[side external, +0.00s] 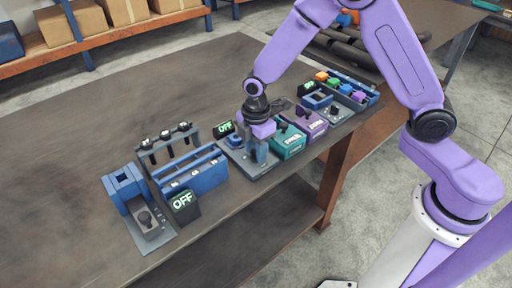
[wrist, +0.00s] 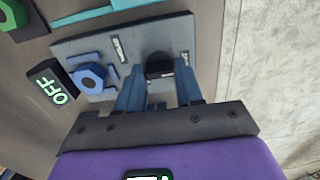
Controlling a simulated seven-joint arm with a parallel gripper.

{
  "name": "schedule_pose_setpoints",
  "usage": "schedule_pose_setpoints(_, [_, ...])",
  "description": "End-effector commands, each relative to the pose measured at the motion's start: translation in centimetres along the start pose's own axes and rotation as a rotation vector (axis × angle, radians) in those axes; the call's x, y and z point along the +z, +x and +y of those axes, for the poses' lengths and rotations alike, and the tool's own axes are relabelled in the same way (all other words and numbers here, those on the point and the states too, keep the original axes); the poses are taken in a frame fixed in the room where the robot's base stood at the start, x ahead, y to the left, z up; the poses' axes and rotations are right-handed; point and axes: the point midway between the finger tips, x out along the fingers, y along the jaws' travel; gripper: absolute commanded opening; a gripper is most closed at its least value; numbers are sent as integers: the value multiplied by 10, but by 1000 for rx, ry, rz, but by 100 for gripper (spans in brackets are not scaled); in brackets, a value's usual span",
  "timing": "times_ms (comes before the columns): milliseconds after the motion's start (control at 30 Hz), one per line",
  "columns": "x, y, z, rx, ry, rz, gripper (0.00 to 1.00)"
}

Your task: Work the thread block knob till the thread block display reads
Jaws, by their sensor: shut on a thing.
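A grey base plate (wrist: 205,32) carries a blue block with a hexagonal ring (wrist: 90,78) and a dark knob (wrist: 158,66); I take this as the thread block. My gripper (wrist: 160,78) is shut on the dark knob, one blue finger on each side, and the fingers hide part of it. The black display (wrist: 52,86) beside the plate reads OFF. In the side external view my gripper (side external: 258,155) is down over the plate (side external: 262,174), and the display (side external: 223,128) also reads OFF. The knob is hidden there.
Teal (side external: 290,142) and purple (side external: 309,122) boxes stand close beside the plate. To the left are a blue rack (side external: 190,172), another display reading OFF (side external: 184,201) and a blue-and-grey fixture (side external: 140,205). The table's back left is clear.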

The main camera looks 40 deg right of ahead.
Motion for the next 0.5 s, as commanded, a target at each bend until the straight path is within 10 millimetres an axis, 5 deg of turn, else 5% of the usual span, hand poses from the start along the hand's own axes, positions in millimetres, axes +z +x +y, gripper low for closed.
schedule_pose_setpoints(500, [0, -1, 0, 0, 226, 0, 6])
